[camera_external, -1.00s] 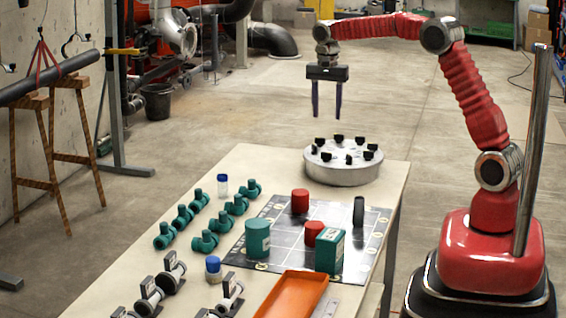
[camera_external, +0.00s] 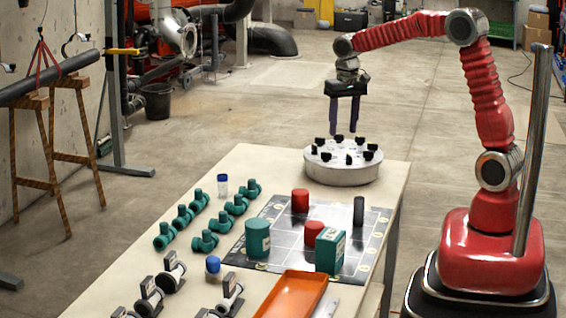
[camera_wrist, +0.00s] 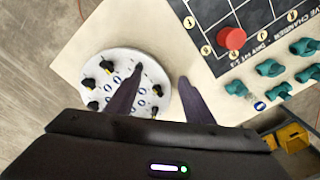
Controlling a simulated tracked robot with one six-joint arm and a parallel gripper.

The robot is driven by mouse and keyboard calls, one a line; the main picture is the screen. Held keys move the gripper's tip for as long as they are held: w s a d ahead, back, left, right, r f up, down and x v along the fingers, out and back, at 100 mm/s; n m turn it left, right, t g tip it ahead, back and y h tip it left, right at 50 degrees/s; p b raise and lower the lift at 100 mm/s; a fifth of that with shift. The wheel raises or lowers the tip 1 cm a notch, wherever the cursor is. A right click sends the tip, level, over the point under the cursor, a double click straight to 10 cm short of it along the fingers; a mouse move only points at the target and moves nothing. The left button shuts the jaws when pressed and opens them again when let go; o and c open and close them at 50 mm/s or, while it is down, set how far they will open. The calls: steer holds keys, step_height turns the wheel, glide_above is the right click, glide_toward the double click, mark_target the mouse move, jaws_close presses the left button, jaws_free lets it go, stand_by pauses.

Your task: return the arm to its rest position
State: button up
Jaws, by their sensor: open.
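My gripper (camera_external: 344,131) hangs from my red arm, fingers pointing down, above and slightly behind the round grey turntable (camera_external: 343,172) at the table's far end. In the wrist view my gripper (camera_wrist: 158,84) is also empty, with the white turntable (camera_wrist: 92,60) behind the left finger. Several black-topped pieces (camera_external: 349,159) stand around the turntable's top. My fingers appear clear of them, though the exact height is hard to judge.
The table (camera_external: 130,265) holds a dark gridded mat (camera_external: 283,238) with red and green cylinders, a green box (camera_external: 329,250) and a dark cylinder (camera_external: 358,211). Several green valves (camera_external: 205,241) stand at left. An orange tray (camera_external: 292,296) lies in front. A metal post (camera_external: 533,150) stands beside my arm.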

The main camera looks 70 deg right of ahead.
steer(key=s+a+r+n+t, duration=0.2)
steer(key=s+a+r+n, duration=0.1)
steer(key=s+a, duration=0.6)
steer(key=s+a+r+n+t, duration=0.3)
steer(key=s+a+n, duration=0.3)
steer(key=s+a, duration=0.3)
steer(key=shift+s+a, duration=0.3)
steer(key=shift+s, duration=1.95)
